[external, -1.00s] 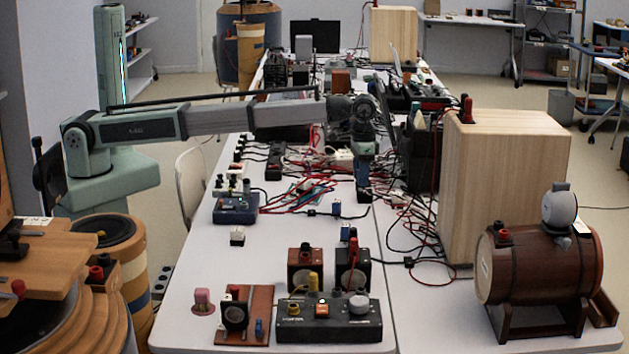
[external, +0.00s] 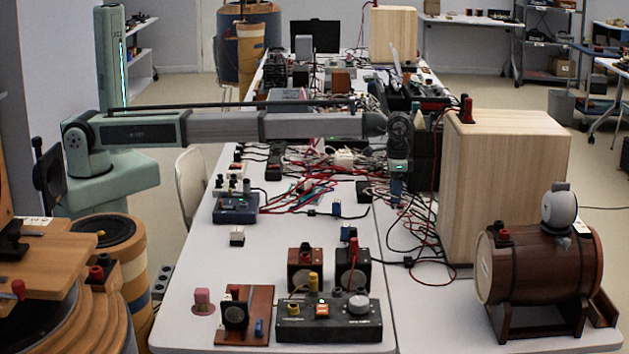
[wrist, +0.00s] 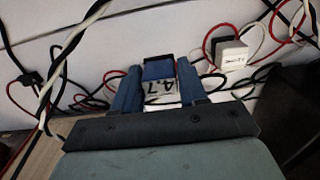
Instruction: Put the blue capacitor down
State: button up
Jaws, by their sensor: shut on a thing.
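My gripper (wrist: 157,95) shows in the wrist view with its two blue fingers closed on the sides of the blue capacitor (wrist: 158,71). The capacitor has a blue top and a pale face marked 4.7. In the external view my gripper (external: 397,188) points down over the right part of the long table, left of the tall wooden box. The capacitor cannot be told apart from the fingers there. Whether it touches the table is unclear.
Red, black and white cables (wrist: 75,65) lie around the gripper. A white block (wrist: 231,52) is to its right in the wrist view. The tall wooden box (external: 510,190) stands close on the right. The table's front left (external: 190,265) has bare room.

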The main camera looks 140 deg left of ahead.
jog(key=shift+f, duration=2.2)
jog(key=shift+f, duration=0.1)
jog(key=o, duration=1.1)
jog(key=shift+c, duration=0.2)
notch_tip(320, 180, up, 12)
jog(key=shift+r, duration=0.15)
